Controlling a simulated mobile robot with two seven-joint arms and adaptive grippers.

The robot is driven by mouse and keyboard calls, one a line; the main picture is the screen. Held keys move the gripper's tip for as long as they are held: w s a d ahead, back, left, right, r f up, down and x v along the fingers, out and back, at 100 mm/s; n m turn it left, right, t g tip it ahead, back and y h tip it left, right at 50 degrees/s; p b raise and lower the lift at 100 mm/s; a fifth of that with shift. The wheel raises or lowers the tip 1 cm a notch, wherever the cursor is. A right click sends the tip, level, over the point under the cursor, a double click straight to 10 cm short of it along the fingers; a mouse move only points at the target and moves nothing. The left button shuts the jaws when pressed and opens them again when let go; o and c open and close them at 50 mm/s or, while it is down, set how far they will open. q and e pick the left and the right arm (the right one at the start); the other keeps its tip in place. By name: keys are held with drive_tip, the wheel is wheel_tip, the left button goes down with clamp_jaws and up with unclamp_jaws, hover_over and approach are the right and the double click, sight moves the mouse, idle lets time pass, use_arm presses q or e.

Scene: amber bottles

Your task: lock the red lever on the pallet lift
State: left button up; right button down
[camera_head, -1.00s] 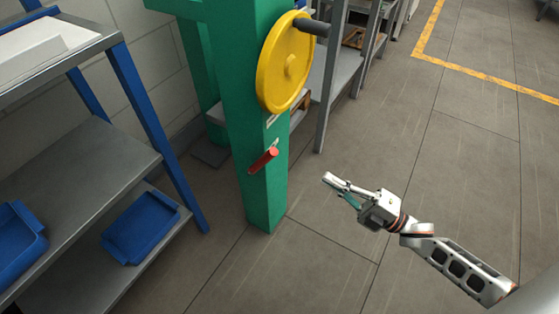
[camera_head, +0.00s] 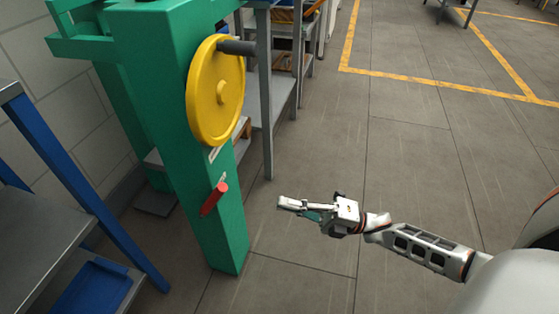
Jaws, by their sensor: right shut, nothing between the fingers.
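The red lever (camera_head: 213,199) is a short cylinder on the front face of the green pallet lift post (camera_head: 218,243), below a yellow handwheel (camera_head: 216,90) with a dark handle. The lever slants, with its upper right end higher. My right gripper (camera_head: 282,203) is shut and empty, to the right of the lever and apart from it, its fingers pointing left towards the post. My left gripper is not in view.
A blue and grey shelf rack (camera_head: 60,215) with a blue tray (camera_head: 95,287) stands at the left. A grey table (camera_head: 268,100) stands behind the post. The tiled floor (camera_head: 415,150) at the right is clear, with yellow line markings.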

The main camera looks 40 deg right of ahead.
sight(213, 200)
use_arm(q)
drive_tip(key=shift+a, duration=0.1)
use_arm(e)
drive_tip(key=x, duration=1.1)
drive_tip(key=shift+w+a, duration=0.25)
drive_tip(key=shift+a, duration=0.05)
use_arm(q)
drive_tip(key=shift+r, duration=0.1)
use_arm(e)
drive_tip(key=shift+r, duration=0.2)
